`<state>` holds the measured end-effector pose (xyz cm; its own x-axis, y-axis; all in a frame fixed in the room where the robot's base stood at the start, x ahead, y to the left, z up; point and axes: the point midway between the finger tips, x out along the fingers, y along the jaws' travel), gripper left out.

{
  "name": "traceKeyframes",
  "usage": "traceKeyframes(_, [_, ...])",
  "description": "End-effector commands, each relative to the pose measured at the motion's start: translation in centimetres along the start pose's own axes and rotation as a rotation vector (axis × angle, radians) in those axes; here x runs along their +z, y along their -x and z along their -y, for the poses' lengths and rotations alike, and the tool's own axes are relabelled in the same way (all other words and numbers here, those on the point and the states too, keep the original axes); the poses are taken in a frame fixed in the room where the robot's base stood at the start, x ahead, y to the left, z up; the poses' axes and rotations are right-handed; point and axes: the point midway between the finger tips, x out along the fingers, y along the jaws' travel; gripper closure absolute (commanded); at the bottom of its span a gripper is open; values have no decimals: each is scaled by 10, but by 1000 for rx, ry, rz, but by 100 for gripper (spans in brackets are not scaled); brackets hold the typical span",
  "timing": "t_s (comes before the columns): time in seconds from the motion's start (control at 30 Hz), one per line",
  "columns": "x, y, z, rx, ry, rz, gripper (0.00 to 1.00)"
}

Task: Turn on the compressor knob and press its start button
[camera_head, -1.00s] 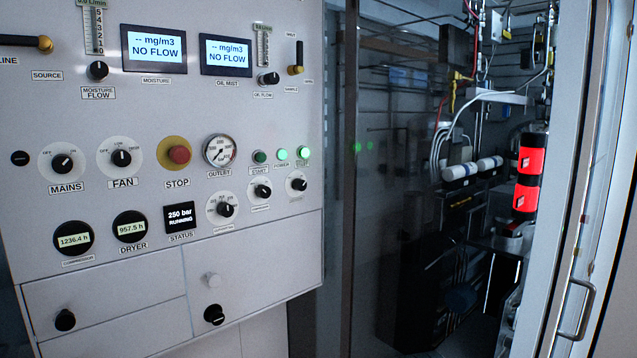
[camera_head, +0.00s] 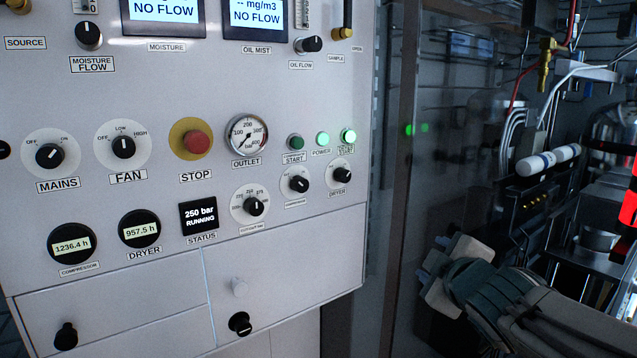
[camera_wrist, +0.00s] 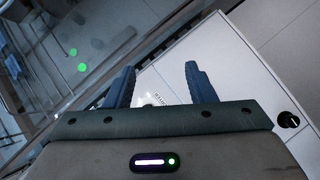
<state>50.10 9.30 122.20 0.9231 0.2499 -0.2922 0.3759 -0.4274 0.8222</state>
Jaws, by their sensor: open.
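The small black knob (camera_head: 295,180) sits on a white dial in the panel's lower row, left of the DRYER knob (camera_head: 340,174). Its label is too blurred to read, and I cannot tell its setting. The dark green START button (camera_head: 296,142) is directly above it and looks unlit.
The red STOP button (camera_head: 197,142), MAINS knob (camera_head: 50,155) and FAN knob (camera_head: 123,147) are further left. The status display (camera_head: 198,216) reads 250 bar RUNNING. Right of the panel are dark glass, pipes and machinery. A black knob (camera_wrist: 288,121) shows in the wrist view.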

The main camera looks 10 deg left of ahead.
Motion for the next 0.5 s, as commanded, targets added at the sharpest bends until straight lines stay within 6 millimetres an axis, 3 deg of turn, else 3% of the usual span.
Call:
traceKeyframes(0.03, [-33, -5, -8, 20, 108, -113, 50])
traceKeyframes(0.1, [-73, -6, -14, 50, 247, -258, 50])
traceKeyframes(0.2, [-118, -1, -13, 82, 410, -432, 50])
traceKeyframes(0.3, [-149, 6, -9, 104, 519, -558, 50])
traceKeyframes(0.5, [-174, 11, -3, 121, 606, -662, 50])
